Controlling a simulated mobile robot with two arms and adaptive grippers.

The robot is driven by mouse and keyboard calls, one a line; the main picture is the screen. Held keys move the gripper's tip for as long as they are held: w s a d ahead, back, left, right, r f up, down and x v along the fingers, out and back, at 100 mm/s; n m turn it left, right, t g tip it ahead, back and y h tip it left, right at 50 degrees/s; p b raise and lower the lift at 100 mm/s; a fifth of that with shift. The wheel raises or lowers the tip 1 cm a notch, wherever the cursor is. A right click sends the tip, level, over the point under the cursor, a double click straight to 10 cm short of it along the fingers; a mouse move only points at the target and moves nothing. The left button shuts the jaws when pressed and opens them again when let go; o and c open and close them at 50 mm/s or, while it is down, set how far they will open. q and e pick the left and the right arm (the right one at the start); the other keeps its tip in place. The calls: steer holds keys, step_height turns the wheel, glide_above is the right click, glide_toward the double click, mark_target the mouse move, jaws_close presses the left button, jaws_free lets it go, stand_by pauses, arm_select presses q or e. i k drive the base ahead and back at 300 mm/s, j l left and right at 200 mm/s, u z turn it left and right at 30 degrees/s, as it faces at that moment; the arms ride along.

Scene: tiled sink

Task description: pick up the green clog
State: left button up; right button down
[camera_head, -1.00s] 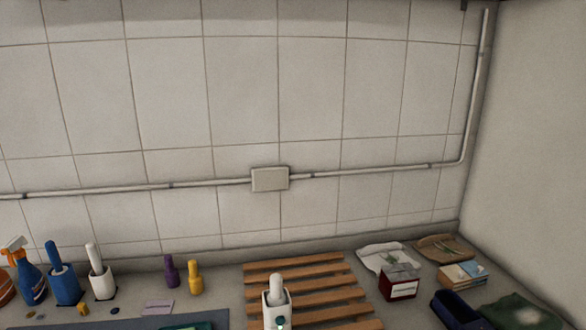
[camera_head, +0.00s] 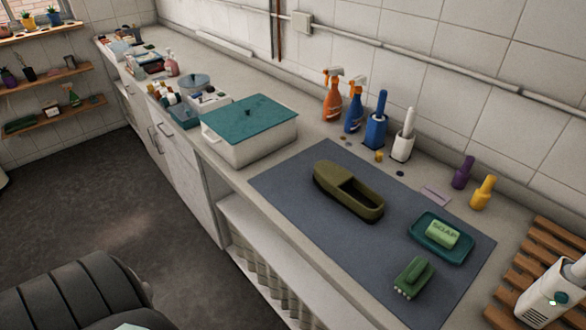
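The green clog (camera_head: 368,205) is olive green and lies on a dark blue-grey mat (camera_head: 290,185) on the counter, near the middle of the head view. Its closed part points to the upper left and its opening faces up. Nothing touches it except the mat. Neither of my grippers can be made out in the head view.
A teal soap dish (camera_head: 462,251) with green soap (camera_head: 442,234) and a green brush (camera_head: 414,278) share the mat. A white bin with a teal lid (camera_head: 250,117) stands left of it. Spray bottles (camera_head: 333,102) and brush holders stand behind. A wooden rack (camera_head: 515,280) is at right.

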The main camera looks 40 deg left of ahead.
mark_target(332, 179)
steer(key=u, duration=0.7)
